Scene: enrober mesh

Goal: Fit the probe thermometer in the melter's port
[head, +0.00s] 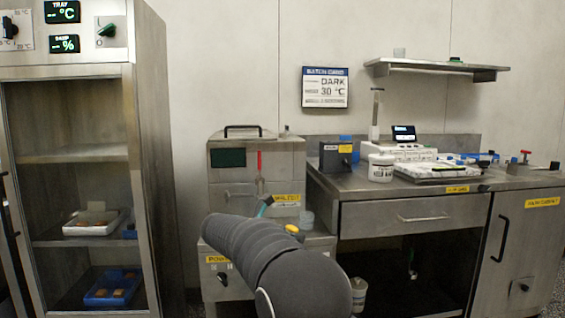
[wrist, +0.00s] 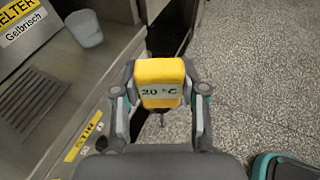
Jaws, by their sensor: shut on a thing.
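In the wrist view my gripper (wrist: 160,90) is shut on the probe thermometer (wrist: 160,72), a yellow block with a small display showing dark characters. A thin dark probe tip shows below it, over the floor beside the melter's edge. The melter (head: 229,187) is a steel box with a dark display and a yellow label. Its labelled front also shows in the wrist view (wrist: 53,60). I cannot make out the port.
A translucent cup (head: 307,219) stands on the melter's ledge, also in the wrist view (wrist: 85,28). A dark grille (wrist: 32,105) lies beside it. A steel bench (head: 375,190) with a white tub (head: 381,168) is to the right. A glass-fronted cabinet (head: 155,150) stands left. Speckled floor is free.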

